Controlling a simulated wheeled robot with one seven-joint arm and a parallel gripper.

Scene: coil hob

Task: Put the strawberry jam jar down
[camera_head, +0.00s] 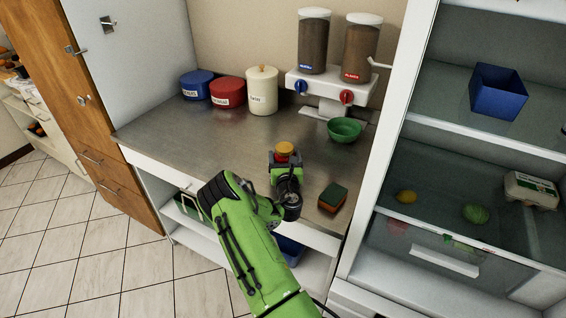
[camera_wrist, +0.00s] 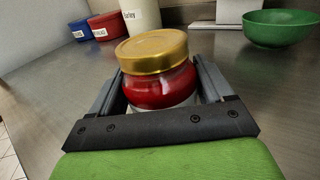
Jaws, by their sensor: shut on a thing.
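The strawberry jam jar (camera_wrist: 160,80) is a red glass jar with a gold lid and a pale label low on its side. In the wrist view it is upright between the two fingers of my gripper (camera_wrist: 157,92), which is shut on it. In the head view the jar (camera_head: 284,153) and my gripper (camera_head: 285,160) are over the middle of the metal counter (camera_head: 190,137). The jar's base is hidden by my gripper, so I cannot tell whether it touches the counter.
A green bowl (camera_head: 344,130) stands behind and right of the jar, and a sponge (camera_head: 332,197) lies to the right near the front edge. Blue (camera_head: 197,85), red (camera_head: 227,92) and white (camera_head: 262,92) canisters stand at the back, below left of a dispenser (camera_head: 330,85). The counter's left side is clear.

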